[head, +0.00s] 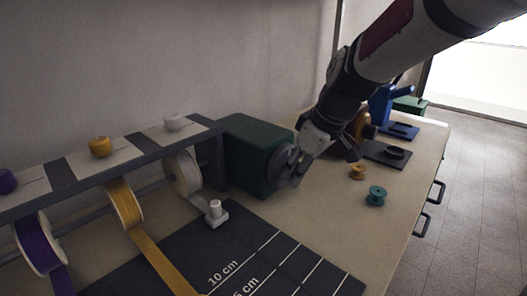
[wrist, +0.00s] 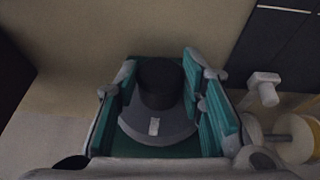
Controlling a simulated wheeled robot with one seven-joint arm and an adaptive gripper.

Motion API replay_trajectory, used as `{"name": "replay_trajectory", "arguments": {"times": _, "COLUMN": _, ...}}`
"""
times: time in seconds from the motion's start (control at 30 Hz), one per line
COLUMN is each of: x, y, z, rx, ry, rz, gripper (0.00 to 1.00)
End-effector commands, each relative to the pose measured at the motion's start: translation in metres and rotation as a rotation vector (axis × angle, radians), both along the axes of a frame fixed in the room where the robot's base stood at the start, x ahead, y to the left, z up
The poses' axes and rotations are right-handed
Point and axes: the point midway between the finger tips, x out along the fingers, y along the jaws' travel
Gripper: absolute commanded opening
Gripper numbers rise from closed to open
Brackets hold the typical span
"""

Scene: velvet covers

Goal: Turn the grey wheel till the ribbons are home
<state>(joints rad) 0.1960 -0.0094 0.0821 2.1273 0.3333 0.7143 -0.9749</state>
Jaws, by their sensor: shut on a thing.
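The grey wheel (head: 283,168) sits on the right face of a dark green box (head: 247,150). My gripper (head: 303,163) is at the wheel, partly covering it. In the wrist view the wheel (wrist: 150,132) is a grey disc with a black hub and a small pale mark, between the teal pads of my gripper (wrist: 165,110). The gripper is shut on the wheel. A purple ribbon spool (head: 38,245), a yellow ribbon spool (head: 124,203) and a white spool (head: 183,174) hang on a shaft left of the box. The yellow ribbon (head: 160,262) runs out over a dark mat.
The dark mat (head: 285,262) has white lines marked in cm. Small yellow (head: 357,172) and teal (head: 376,195) spools stand on the bench right of my gripper. Blue equipment (head: 381,105) stands behind.

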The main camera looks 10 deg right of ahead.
Motion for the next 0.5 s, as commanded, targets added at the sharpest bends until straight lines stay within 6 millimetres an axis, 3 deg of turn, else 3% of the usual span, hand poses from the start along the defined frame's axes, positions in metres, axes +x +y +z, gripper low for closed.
{"name": "replay_trajectory", "arguments": {"times": 0.5, "x": 0.0046, "y": -0.0066, "z": 0.0000, "rx": 0.347, "ry": 0.251, "rz": -0.006, "gripper": 0.08}}
